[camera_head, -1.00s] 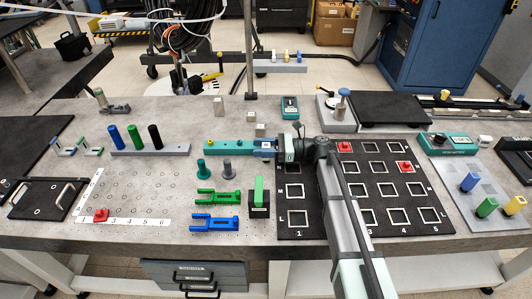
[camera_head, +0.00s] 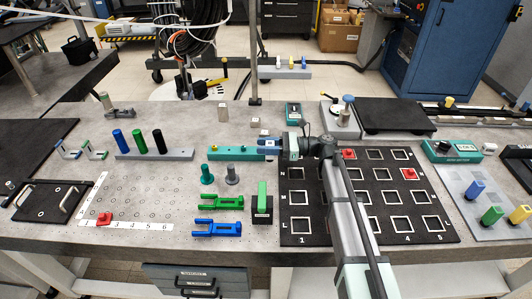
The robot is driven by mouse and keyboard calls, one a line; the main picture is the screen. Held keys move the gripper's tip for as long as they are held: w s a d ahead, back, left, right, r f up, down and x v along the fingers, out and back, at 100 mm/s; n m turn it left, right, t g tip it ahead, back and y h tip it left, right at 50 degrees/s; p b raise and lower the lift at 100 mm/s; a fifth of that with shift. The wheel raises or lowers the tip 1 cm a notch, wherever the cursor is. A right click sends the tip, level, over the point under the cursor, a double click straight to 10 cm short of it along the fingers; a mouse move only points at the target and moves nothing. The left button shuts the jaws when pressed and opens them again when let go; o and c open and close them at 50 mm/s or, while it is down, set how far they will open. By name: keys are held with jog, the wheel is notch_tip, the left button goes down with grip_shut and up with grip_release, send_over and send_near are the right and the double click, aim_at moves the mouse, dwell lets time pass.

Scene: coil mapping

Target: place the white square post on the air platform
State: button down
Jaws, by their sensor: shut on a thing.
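My gripper (camera_head: 268,144) is near the middle of the table, pointing left, at the right end of a teal bar (camera_head: 228,153). Its jaws are shut. What they hold is small and mostly hidden by the fingers, seemingly the white square post. I cannot tell whether it touches the bar. A grey raised platform (camera_head: 270,73) with several short pegs hangs beyond the table's back edge and looks like the air platform.
A grey rack with coloured cylinders (camera_head: 150,155) is at left, and green and blue forked parts (camera_head: 219,229) are in front. A black grid board (camera_head: 297,226) lies under my arm.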

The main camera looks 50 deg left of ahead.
notch_tip(320, 180, up, 19)
jog(key=w+f+m+t+y, duration=0.1)
jog(key=w+m+t+y, duration=0.75)
jog(key=w, duration=2.45)
jog(key=w+d+m+t+h, duration=0.3)
jog(key=w+d+t, duration=0.25)
jog(key=w, duration=0.35)
jog(key=w+d+m+t+h, duration=0.35)
jog(key=w+t, duration=0.25)
jog(key=w, duration=0.4)
jog(key=w+d+m+t+h, duration=0.25)
jog(key=w+d+t, duration=0.3)
jog(key=w, duration=0.35)
jog(key=shift+m+y, duration=0.25)
jog(key=shift+w+a+f, duration=0.1)
jog(key=shift+a+f, duration=0.05)
jog(key=shift+f, duration=2.3)
jog(key=shift+s+a+f, duration=0.1)
jog(key=shift+a+f, duration=0.05)
jog(key=shift+f, duration=2.3)
jog(key=shift+w+a+f, duration=0.1)
jog(key=shift+a+f, duration=0.05)
jog(key=shift+f, duration=2.3)
jog(key=shift+f, duration=0.1)
